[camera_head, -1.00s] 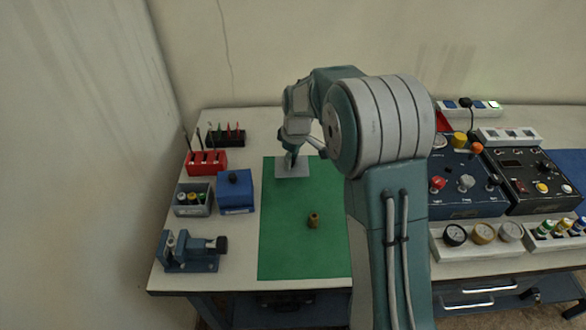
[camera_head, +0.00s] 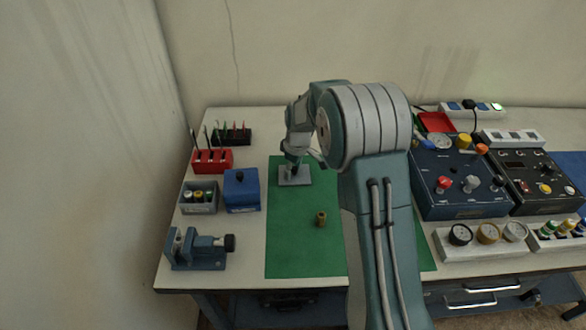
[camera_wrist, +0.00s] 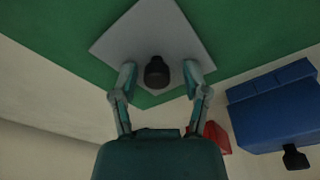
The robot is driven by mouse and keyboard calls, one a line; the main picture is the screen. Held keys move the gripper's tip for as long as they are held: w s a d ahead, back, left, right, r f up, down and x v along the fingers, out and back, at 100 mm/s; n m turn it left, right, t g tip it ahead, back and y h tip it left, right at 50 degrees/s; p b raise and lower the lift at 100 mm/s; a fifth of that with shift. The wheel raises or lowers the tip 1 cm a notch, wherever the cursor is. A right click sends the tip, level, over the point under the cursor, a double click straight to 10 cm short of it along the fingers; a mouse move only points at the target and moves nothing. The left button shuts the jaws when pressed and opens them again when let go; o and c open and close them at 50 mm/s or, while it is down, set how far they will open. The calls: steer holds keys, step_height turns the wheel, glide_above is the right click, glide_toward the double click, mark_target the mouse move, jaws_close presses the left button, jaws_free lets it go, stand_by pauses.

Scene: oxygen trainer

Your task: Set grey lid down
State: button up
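The grey lid (camera_head: 302,181) is a flat square plate with a black knob (camera_wrist: 157,72). It appears to lie flat on the far left part of the green mat (camera_head: 290,245). The lid (camera_wrist: 150,35) also shows in the wrist view with green around it. My gripper (camera_wrist: 160,73) is above the lid, one finger on each side of the knob. Gaps show between the fingers and the knob, so it is open. In the head view my gripper (camera_head: 294,166) partly hides the knob.
A small brass-coloured part (camera_head: 321,219) stands on the mat nearer the front. A blue box (camera_head: 241,190), a grey bin (camera_head: 199,198), a red rack (camera_head: 212,160) and a vise (camera_head: 196,249) stand left of the mat. Control panels (camera_head: 460,185) stand to the right. The mat's front is clear.

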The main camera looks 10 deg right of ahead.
mark_target(299, 175)
steer(key=shift+d, duration=0.4)
steer(key=shift+r, duration=0.15)
steer(key=s+r+m+t, duration=0.1)
steer(key=s+r, duration=0.3)
steer(key=r, duration=0.5)
steer(key=s+r+m, duration=0.1)
steer(key=s+r, duration=0.3)
steer(key=r, duration=0.5)
steer(key=s+r+m+t, duration=0.1)
steer(key=s+m, duration=0.2)
steer(key=s, duration=0.9)
steer(key=s+r+m+t+h, duration=0.1)
steer(key=s+m, duration=0.3)
steer(key=s, duration=0.9)
steer(key=shift+s+r+t, duration=0.3)
steer(key=shift+r+t, duration=0.3)
steer(key=shift+t, duration=0.2)
